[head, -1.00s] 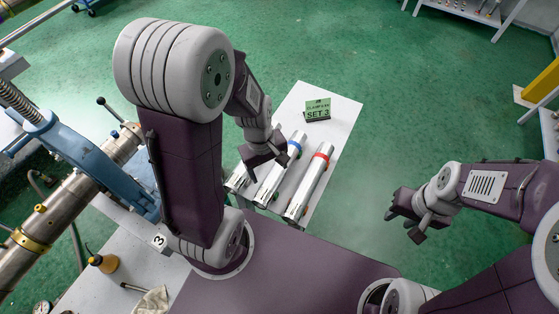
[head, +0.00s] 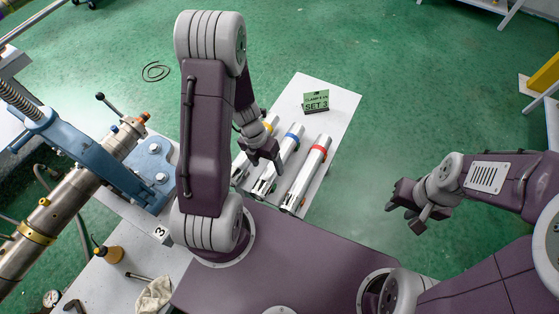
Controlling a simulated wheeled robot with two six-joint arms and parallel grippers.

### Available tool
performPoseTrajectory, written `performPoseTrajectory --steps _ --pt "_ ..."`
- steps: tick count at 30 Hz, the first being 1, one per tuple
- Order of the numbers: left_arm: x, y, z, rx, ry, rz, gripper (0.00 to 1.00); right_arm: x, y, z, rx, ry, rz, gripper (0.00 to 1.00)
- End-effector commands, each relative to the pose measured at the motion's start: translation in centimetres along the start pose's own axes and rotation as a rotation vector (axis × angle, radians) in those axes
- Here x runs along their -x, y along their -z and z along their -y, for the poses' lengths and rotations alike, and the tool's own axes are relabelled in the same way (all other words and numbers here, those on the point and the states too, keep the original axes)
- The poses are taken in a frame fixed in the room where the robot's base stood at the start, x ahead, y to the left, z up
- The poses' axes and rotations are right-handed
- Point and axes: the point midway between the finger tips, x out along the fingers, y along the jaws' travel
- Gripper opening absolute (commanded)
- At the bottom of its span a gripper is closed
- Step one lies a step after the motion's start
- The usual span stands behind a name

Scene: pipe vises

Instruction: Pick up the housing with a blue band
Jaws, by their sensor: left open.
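The housing with a blue band (head: 289,147) is a white cylinder lying between two similar housings on a narrow white table. Its blue band is near its far end. My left gripper (head: 266,161) is open and empty above the table, over the gap between the yellow-banded and blue-banded housings. It hides part of the yellow-banded housing (head: 270,121) and overlaps the left edge of the blue-banded one. I cannot tell whether it touches either. My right gripper (head: 405,217) hangs over the floor at the right, empty, its fingers apart.
A red-banded housing (head: 308,173) lies just right of the blue-banded one. A green SET 3 sign (head: 316,101) stands at the table's far end. A blue pipe vise (head: 85,160) holds a metal pipe at the left. Green floor is open to the right of the table.

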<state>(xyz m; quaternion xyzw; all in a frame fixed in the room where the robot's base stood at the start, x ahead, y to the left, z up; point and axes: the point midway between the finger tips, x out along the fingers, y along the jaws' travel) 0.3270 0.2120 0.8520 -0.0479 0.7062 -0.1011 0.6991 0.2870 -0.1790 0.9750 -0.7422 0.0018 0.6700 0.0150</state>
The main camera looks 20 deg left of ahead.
Motion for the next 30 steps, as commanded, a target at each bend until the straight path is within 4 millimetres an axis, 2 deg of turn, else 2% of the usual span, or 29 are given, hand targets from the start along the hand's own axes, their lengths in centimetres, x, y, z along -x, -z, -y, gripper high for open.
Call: performPoseTrajectory --steps 2,6,9,17,20,25,26,30 --pt "-0.8 -0.1 -0.1 -0.001 0.0 -0.001 0.75 -0.6 -0.1 0.0 0.0 0.0 0.0 0.36" --pt "-3.8 -0.4 -0.4 -0.001 0.0 -0.002 0.75 -2.5 -0.2 0.0 0.0 0.0 0.0 0.36" --pt "-5.0 -0.4 -0.4 -0.002 0.0 -0.001 0.75 -3.3 -0.3 -0.1 0.0 0.0 0.0 0.36" --pt "-5.0 -0.4 -0.3 -0.003 -0.001 0.001 0.75 -3.2 -0.3 -0.1 0.0 0.0 0.0 0.36" --pt "-5.0 -0.4 -0.3 -0.003 -0.001 0.0 0.5 -3.2 -0.3 -0.1 0.0 0.0 0.0 0.36" --pt "-5.0 -0.4 -0.3 -0.003 -0.001 0.0 0.03 -3.2 -0.3 -0.1 0.0 0.0 0.0 0.36" --pt "-5.0 -0.4 -0.3 -0.003 -0.001 0.001 0.0 -3.2 -0.3 -0.1 0.0 0.0 0.0 0.36" --pt "-5.0 -0.5 -0.3 -0.003 -0.001 0.002 0.0 -3.1 -0.3 -0.1 0.0 0.0 0.0 0.36"
